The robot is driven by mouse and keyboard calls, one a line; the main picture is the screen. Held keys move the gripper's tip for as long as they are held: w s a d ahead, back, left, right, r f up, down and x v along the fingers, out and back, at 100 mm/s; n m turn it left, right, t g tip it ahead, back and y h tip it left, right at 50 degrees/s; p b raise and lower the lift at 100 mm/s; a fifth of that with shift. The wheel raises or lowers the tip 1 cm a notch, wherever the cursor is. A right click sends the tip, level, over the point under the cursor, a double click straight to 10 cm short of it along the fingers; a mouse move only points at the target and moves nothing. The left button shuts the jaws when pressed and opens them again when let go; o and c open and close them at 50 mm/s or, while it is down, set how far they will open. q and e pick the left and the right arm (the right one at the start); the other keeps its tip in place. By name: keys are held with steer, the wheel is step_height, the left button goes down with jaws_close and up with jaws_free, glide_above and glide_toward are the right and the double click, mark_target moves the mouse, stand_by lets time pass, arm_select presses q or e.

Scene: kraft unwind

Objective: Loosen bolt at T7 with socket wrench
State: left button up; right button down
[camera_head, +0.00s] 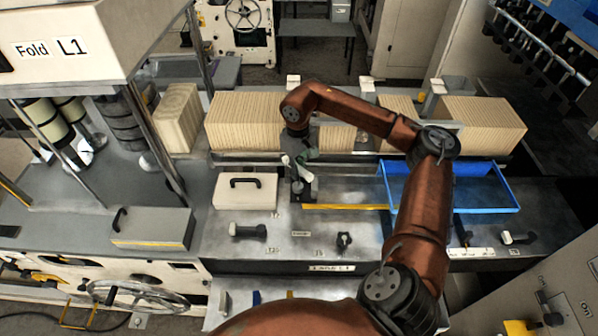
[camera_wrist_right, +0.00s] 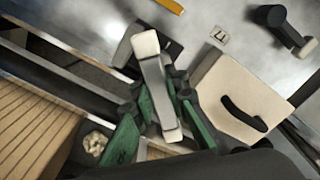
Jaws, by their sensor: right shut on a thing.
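My right gripper (camera_head: 301,158) hangs over the table, close in front of the kraft stacks. In the right wrist view its green-padded fingers (camera_wrist_right: 167,118) are shut on a pale grey bar with a white end, which looks like the socket wrench (camera_wrist_right: 155,85). The white end (camera_head: 306,178) lies over or near a dark fixture (camera_head: 302,192); I cannot tell whether they touch. The T7 label (camera_wrist_right: 219,34) is on the table beside this fixture. The bolt is hidden or too small to make out. My left gripper is not in view.
A cream box with a black handle (camera_head: 246,190) stands left of the gripper. A blue tray (camera_head: 507,207) lies to the right, partly behind my arm. Kraft stacks (camera_head: 243,122) line the back.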

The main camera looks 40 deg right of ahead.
steer(key=shift+r, duration=0.1)
stand_by(0.4)
steer(key=shift+r+p, duration=1.5)
steer(key=shift+r, duration=1)
